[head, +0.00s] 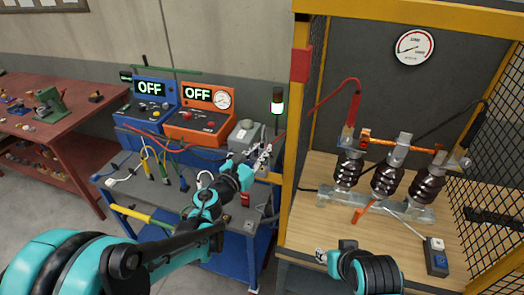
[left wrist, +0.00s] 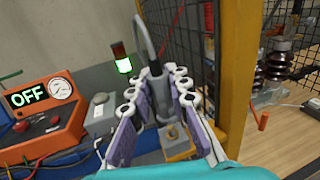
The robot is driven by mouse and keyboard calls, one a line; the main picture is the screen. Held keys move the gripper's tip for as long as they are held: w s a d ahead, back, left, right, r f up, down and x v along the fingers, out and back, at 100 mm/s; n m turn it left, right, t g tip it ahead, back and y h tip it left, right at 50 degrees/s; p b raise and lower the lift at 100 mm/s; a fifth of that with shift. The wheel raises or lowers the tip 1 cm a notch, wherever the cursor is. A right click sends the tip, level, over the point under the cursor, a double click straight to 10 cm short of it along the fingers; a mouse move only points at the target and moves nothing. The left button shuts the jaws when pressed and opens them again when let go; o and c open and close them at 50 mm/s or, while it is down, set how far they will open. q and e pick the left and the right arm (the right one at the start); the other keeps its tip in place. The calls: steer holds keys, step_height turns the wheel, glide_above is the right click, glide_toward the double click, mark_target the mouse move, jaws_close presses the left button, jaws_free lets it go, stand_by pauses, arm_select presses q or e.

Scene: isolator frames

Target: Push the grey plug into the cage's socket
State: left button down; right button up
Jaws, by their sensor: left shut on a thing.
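My left gripper (head: 262,157) is beside the cage's front left post, above the blue bench. In the left wrist view its jointed fingers (left wrist: 155,98) are shut on the grey plug (left wrist: 156,84), with its grey cable (left wrist: 146,38) rising from the top. Below the plug is a small grey socket piece (left wrist: 174,134) on a yellow bracket (left wrist: 179,150); the bracket also shows by the post in the head view (head: 269,177). Whether the plug touches the socket I cannot tell. My right gripper (head: 322,256) is low at the cage's front; its fingers are too small to read.
The yellow cage post (head: 291,130) stands close to the right of my left gripper. A blue box (head: 150,98) and an orange box (head: 200,112) reading OFF, loose cables and a signal lamp (head: 277,101) are on the bench. Dark insulators (head: 387,180) stand inside the cage.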

arm_select(q)
steer(key=shift+f+b, duration=1.5)
stand_by(0.3)
steer(key=c, duration=1.3)
jaws_free()
steer(key=shift+c, duration=0.2)
steer(key=v, duration=1.2)
